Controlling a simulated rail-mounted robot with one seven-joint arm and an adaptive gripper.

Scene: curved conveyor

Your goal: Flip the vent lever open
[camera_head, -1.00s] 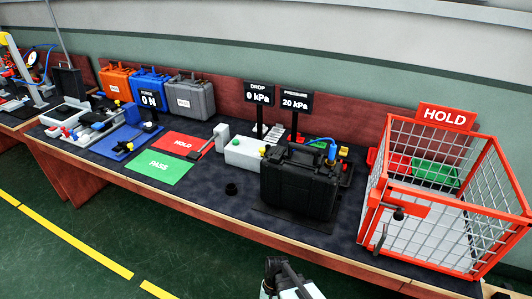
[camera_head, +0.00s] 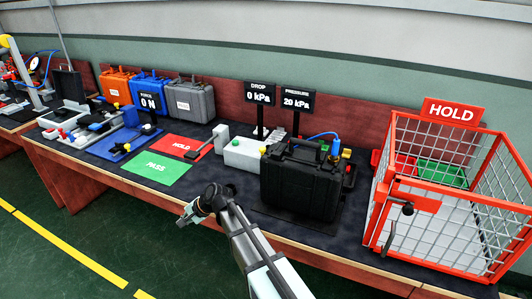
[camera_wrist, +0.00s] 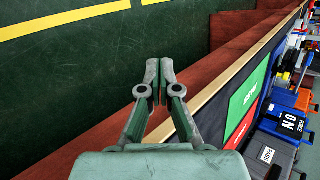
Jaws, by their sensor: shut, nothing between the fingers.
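No vent lever can be told for certain. A small yellow part (camera_head: 346,153) shows behind the right end of the black case (camera_head: 298,188), beside a blue fitting (camera_head: 335,148) with a hose; it is too small to read as open or closed. The pressure sign (camera_head: 297,101) behind the case reads 20 kPa, and the drop sign (camera_head: 258,93) reads 0 kPa. My gripper (camera_head: 184,217) is at the bench's front edge, left of the case and well apart from it. In the wrist view my gripper (camera_wrist: 159,75) has its fingers together and empty.
A red wire cage (camera_head: 440,205) marked HOLD stands at the right. A green PASS mat (camera_head: 157,174) and a red HOLD mat (camera_head: 186,147) lie to the left. A white box (camera_head: 243,153) stands beside the case. Several coloured cases stand at the back left.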

